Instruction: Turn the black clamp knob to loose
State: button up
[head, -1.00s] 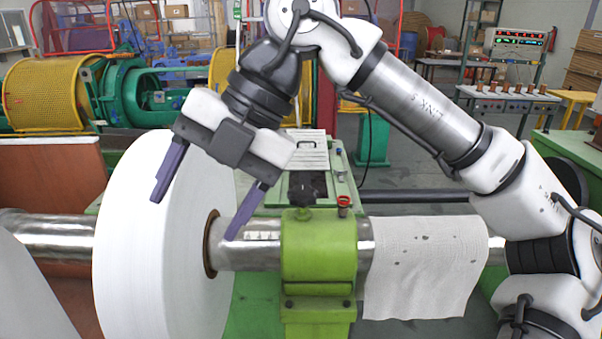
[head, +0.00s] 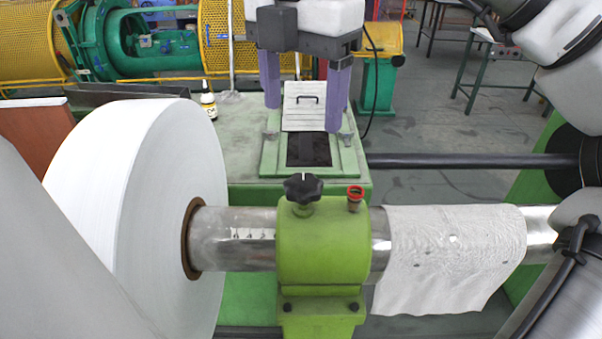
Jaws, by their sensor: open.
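The black clamp knob (head: 304,188) is a lobed star knob with a small white mark on top. It sits on a short post on top of the green clamp block (head: 322,245), which surrounds the steel shaft (head: 236,238). My gripper (head: 305,120) hangs pointing down in the upper middle, with its two purple fingers wide apart. It is open and empty. In the picture its fingertips are above the knob and on either side of it, apart from it, and seem farther back.
A red-rimmed cap (head: 355,196) stands just right of the knob. A large white roll (head: 135,205) fills the left of the shaft, and a grey cloth (head: 450,255) drapes over its right.

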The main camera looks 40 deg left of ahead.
aim_at(302, 184)
notch_tip(302, 184, down, 12)
jog(key=p, duration=0.2)
jog(key=shift+r+p, duration=0.1)
jog(key=shift+p, duration=0.25)
jog(key=c, duration=1)
jog(key=shift+w, duration=0.1)
